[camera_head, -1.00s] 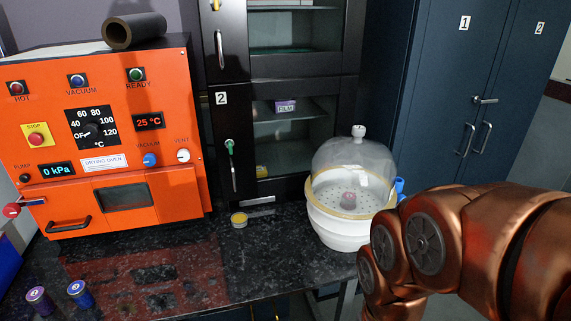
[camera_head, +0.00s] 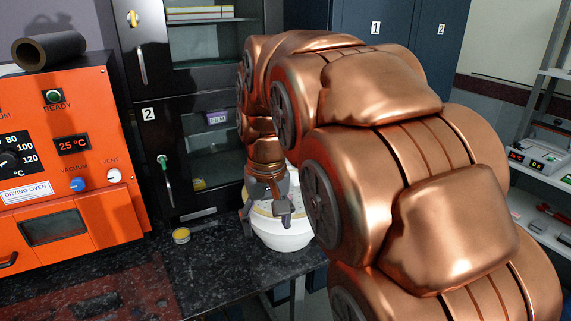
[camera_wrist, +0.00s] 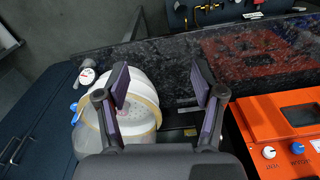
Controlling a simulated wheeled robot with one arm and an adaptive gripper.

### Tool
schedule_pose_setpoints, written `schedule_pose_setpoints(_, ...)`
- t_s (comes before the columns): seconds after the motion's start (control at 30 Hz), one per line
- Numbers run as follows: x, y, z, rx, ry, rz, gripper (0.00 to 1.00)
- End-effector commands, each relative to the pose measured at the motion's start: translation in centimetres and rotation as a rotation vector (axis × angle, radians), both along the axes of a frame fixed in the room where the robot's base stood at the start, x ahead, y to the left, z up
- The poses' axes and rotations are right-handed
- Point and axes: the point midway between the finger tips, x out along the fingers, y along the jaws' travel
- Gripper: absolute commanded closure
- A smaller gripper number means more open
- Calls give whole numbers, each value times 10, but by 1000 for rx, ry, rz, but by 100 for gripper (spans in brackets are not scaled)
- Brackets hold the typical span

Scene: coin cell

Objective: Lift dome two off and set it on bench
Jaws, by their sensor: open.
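The clear dome (camera_wrist: 88,142) belongs to the white round vessel (camera_head: 283,240) at the right end of the black bench (camera_head: 220,268). In the head view my arm hides most of the dome and its knob. The wrist view shows the vessel (camera_wrist: 150,82) with a yellowish rim and a perforated plate, left of centre and partly behind one finger. My gripper (camera_head: 267,222) is over the vessel in the head view, fingers pointing down. In the wrist view my gripper (camera_wrist: 160,86) is open with nothing between its fingers. I cannot tell whether it touches the dome.
The orange drying oven (camera_head: 62,190) stands on the left of the bench. A small yellow-lidded tin (camera_head: 181,236) sits on the bench left of the vessel. A black cabinet with glass doors (camera_head: 210,100) stands behind. Some dark bench top is clear in front of the tin.

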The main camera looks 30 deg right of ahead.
Motion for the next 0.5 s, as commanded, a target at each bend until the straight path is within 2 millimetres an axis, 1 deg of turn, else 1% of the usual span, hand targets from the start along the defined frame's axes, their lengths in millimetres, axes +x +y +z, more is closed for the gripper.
schedule_pose_setpoints(0.03,16,-9,8,-4,-15,-15,32)
schedule_pose_setpoints(0.1,37,-20,18,-10,-37,-32,32)
schedule_pose_setpoints(0.3,89,-52,46,-25,-95,-64,32)
schedule_pose_setpoints(0.5,136,-85,68,-42,-149,-81,32)
